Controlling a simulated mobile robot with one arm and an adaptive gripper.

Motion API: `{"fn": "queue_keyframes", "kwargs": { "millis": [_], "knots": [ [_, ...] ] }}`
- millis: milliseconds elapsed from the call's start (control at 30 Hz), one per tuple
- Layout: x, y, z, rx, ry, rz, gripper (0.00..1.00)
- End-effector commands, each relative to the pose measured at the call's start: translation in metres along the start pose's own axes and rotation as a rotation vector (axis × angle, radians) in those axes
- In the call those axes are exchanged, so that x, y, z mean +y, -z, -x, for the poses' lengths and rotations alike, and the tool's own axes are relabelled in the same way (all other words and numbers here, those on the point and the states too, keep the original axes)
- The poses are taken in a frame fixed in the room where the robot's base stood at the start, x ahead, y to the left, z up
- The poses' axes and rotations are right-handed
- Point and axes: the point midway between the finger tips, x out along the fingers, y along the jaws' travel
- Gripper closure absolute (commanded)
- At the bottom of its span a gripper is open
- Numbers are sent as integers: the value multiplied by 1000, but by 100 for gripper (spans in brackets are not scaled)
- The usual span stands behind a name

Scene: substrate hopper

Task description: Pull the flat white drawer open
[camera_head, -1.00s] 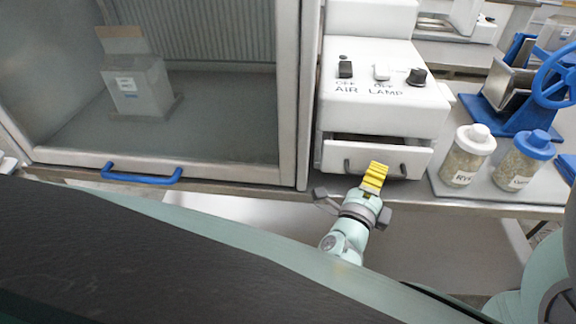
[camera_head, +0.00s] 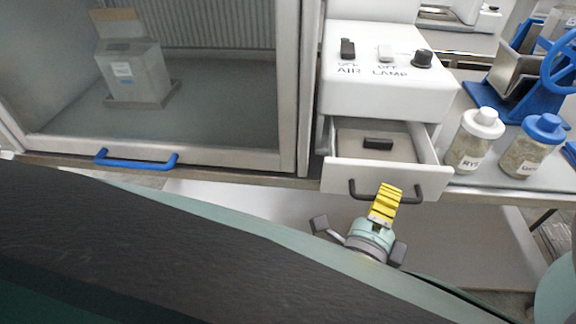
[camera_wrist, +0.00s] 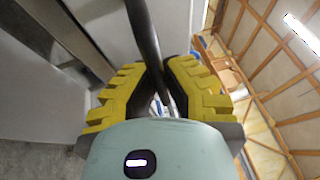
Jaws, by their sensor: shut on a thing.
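The flat white drawer (camera_head: 336,176) sits under the white control box (camera_head: 390,80) and stands well out of it, with its inside showing. A small black object (camera_head: 378,143) lies inside, toward the back. The dark bar handle (camera_head: 357,195) is on the drawer's front. My gripper (camera_head: 388,200), with yellow ribbed fingers, is at the right part of this handle. In the wrist view my gripper (camera_wrist: 160,85) is closed around the dark handle bar (camera_wrist: 145,40), which runs between the fingers. The exact contact is partly hidden by the fingers.
Two jars, one white-lidded (camera_head: 473,140) and one blue-lidded (camera_head: 532,146), stand close to the drawer's right. A glass-fronted cabinet with a blue handle (camera_head: 137,160) is at left. A blue-wheeled device (camera_head: 510,95) stands at the back right. A pale bin (camera_head: 250,200) lies below the bench.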

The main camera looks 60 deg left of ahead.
Motion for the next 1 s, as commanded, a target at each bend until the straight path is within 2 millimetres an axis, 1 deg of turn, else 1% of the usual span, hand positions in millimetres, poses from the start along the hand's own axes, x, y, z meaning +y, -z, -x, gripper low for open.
{"fn": "queue_keyframes", "kwargs": {
  "millis": [33,100,200,400,600,967,1000],
  "knots": [
    [-6,3,10,-5,-1,1,100],
    [-9,9,24,-6,-3,2,100],
    [-12,15,41,-7,-4,1,100],
    [-16,26,63,-4,1,0,100],
    [-17,29,72,-3,2,0,100],
    [-16,30,73,-1,2,-1,100],
    [-17,30,73,0,3,-1,88]
  ]
}}
